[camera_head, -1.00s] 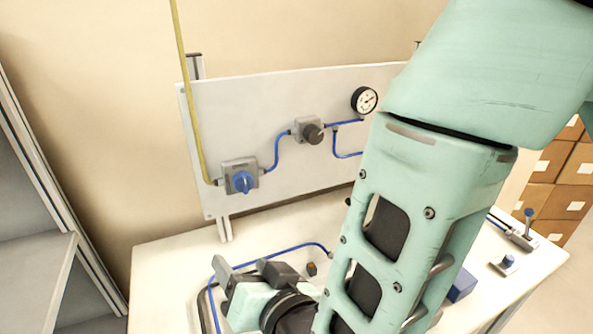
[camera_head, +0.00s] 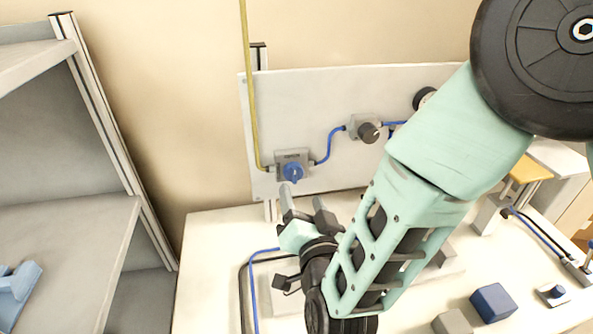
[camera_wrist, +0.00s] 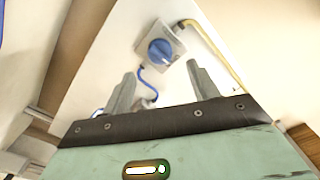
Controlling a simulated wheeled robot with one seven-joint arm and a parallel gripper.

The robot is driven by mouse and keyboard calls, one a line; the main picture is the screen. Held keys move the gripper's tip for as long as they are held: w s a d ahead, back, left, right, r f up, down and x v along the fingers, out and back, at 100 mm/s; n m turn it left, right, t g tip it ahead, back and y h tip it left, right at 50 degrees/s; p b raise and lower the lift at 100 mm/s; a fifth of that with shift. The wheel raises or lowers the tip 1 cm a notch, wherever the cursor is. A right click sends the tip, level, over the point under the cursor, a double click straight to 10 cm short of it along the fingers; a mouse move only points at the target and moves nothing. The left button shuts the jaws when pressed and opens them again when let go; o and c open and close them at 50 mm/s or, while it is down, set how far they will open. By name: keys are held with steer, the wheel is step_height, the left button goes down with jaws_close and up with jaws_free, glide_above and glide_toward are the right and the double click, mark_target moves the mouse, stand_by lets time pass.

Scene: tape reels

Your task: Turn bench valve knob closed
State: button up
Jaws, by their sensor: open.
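The blue valve knob (camera_head: 293,172) sits on a grey square valve body (camera_head: 281,158) at the lower left of the upright white panel (camera_head: 300,100). My gripper (camera_head: 304,200) is just below and in front of the knob in the head view, fingers pointing up toward the panel. In the wrist view the knob (camera_wrist: 161,52) shows beyond and between the two fingers of my gripper (camera_wrist: 160,82), with a clear gap to them. The fingers are apart and hold nothing. The knob's pointer marking is too small to read.
A yellow hose (camera_head: 250,90) runs down to the valve, and a blue hose (camera_head: 332,145) leads to a dark knob (camera_head: 369,132). A gauge (camera_head: 424,98) is partly hidden by my arm. A blue block (camera_head: 494,302) lies on the bench (camera_head: 215,240). A grey shelf (camera_head: 70,235) stands left.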

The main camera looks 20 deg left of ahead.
mark_target(295, 177)
steer(key=p+x, duration=0.2)
steer(key=x, duration=0.4)
steer(key=shift+w+a, duration=0.25)
steer(key=c, duration=1)
